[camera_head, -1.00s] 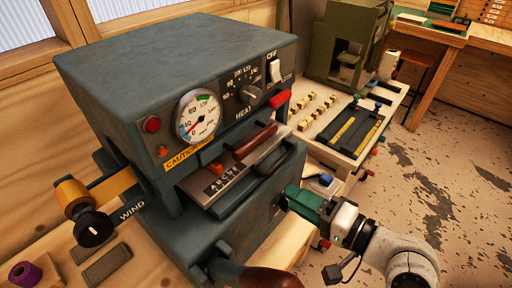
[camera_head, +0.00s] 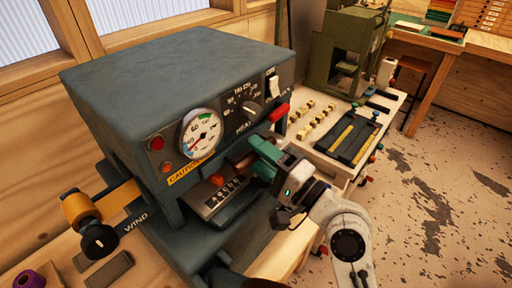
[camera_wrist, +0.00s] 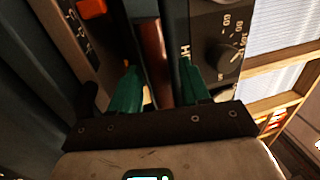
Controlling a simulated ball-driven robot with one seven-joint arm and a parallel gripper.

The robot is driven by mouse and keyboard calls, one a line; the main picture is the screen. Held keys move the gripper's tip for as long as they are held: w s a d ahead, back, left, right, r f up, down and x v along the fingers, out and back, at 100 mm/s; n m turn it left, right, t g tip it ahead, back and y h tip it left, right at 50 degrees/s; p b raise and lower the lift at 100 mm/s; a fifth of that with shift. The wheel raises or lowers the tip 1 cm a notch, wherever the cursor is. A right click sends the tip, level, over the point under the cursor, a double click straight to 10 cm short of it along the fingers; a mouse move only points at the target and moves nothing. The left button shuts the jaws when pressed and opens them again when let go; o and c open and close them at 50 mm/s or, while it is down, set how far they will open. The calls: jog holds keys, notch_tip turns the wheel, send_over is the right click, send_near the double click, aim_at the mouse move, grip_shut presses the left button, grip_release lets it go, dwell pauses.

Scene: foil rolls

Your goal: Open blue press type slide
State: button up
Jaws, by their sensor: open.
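The blue-grey press (camera_head: 170,80) stands at the left, with a gauge and a heat dial on its front. Its type slide (camera_head: 226,193) sits in the opening below, with raised letters and an orange block (camera_head: 217,180) on it. My gripper (camera_head: 260,158) has green fingers and is at the right part of the slide, in front of the opening. In the wrist view my gripper (camera_wrist: 161,88) is open, with a red-brown bar (camera_wrist: 153,48) showing between and beyond the fingers.
A light bench (camera_head: 340,170) to the right holds small brass pieces (camera_head: 312,117) and a dark tray (camera_head: 335,138). A green machine (camera_head: 345,55) stands behind. Floor lies open at the right.

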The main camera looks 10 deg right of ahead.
jog(key=shift+w+a, duration=0.25)
grip_shut()
dwell(0.3)
